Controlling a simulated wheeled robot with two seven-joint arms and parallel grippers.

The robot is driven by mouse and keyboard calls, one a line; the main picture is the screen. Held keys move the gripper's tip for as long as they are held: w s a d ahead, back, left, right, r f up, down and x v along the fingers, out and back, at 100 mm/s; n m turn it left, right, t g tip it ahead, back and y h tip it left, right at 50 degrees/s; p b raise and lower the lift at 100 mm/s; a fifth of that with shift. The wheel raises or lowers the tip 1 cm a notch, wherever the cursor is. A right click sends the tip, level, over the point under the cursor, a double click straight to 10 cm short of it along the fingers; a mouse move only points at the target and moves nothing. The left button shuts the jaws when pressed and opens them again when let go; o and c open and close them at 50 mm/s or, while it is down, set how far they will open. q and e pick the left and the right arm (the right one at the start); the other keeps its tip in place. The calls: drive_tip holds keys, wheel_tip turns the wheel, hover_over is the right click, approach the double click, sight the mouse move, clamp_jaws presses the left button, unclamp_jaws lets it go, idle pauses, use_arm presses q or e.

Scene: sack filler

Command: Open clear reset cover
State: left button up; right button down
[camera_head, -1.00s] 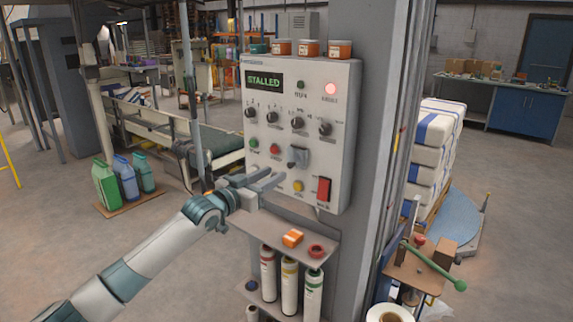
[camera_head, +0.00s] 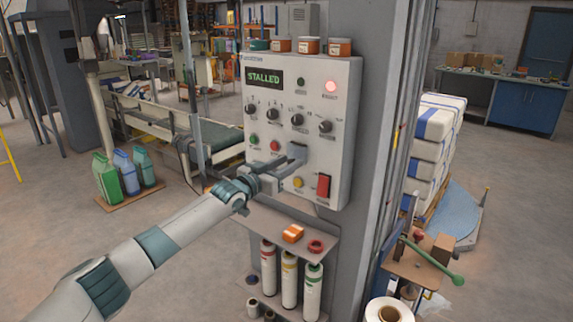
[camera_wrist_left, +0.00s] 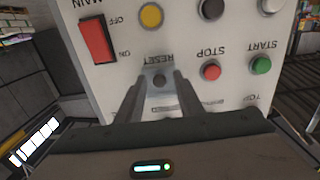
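The control box (camera_head: 340,100) is fixed to a grey column. Its small grey, see-through reset cover (camera_head: 298,151) sits among the buttons, right of the red stop button (camera_head: 275,146) and above the yellow button (camera_head: 298,182). My left gripper (camera_head: 290,165) is at the lower part of the cover. In the left wrist view the panel appears upside down. There the left gripper's fingers (camera_wrist_left: 157,88) stand apart, either side of the dark reset button (camera_wrist_left: 160,80) under the RESET label. I cannot tell whether they touch the cover. My right gripper is not in view.
A red main switch (camera_head: 323,186) is right of the yellow button. Small orange-labelled jars (camera_head: 311,46) stand on the box.

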use_arm(q)
drive_tip(key=shift+c, duration=0.7)
clamp_jaws()
